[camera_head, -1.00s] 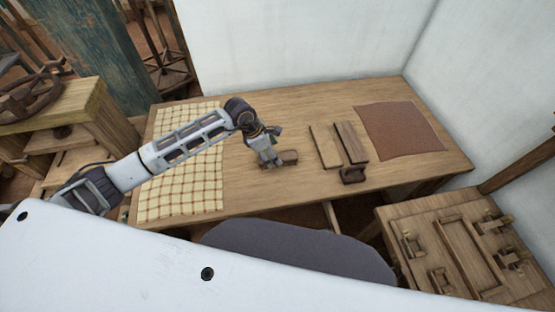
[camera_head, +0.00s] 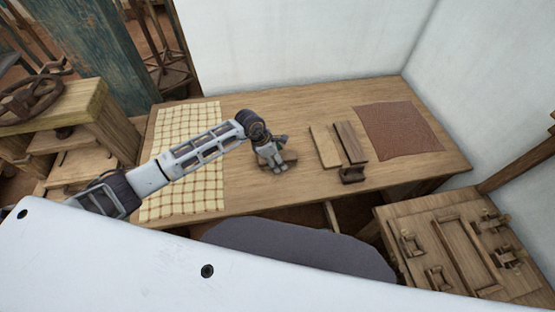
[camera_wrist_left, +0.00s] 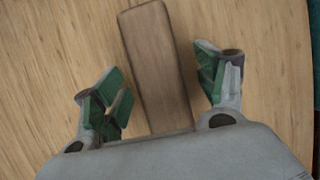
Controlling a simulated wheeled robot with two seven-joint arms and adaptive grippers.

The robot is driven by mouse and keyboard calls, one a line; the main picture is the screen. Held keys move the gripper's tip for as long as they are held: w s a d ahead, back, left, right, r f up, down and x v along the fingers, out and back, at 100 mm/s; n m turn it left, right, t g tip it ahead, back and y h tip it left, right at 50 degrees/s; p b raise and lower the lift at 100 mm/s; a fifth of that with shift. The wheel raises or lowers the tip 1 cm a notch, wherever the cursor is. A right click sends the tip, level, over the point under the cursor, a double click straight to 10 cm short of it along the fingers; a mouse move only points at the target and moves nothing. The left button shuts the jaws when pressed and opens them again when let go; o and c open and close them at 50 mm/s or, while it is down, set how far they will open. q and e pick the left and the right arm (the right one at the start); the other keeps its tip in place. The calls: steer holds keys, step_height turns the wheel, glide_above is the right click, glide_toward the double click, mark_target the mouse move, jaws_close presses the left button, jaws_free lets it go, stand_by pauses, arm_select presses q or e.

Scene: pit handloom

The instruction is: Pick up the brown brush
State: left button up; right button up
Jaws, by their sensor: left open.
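The brown brush (camera_wrist_left: 155,65) is a brown wooden block lying on the table. In the left wrist view it runs between the two green-padded fingers of my left gripper (camera_wrist_left: 160,88), with a gap on each side. The gripper is open and its near end hides the brush's lower part. In the head view my left gripper (camera_head: 277,165) is over the brush (camera_head: 291,158), which shows only partly beside it. My right gripper is not in view.
Two flat wooden pieces (camera_head: 351,142) and a small dark brown block (camera_head: 352,175) lie to the right on the table (camera_head: 250,193). A reddish-brown cloth (camera_head: 400,130) is farther right and a checkered cloth (camera_head: 180,195) is at left. A wooden chest (camera_head: 465,250) stands at lower right.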

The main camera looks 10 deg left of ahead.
arm_select(q)
steer(key=c, duration=1.1)
steer(key=shift+c, duration=0.2)
steer(key=shift+r, duration=0.15)
steer(key=shift+r+b, duration=0.65)
steer(key=shift+r, duration=4.25)
steer(key=o, duration=0.5)
steer(key=c, duration=0.4)
steer(key=shift+o, duration=0.2)
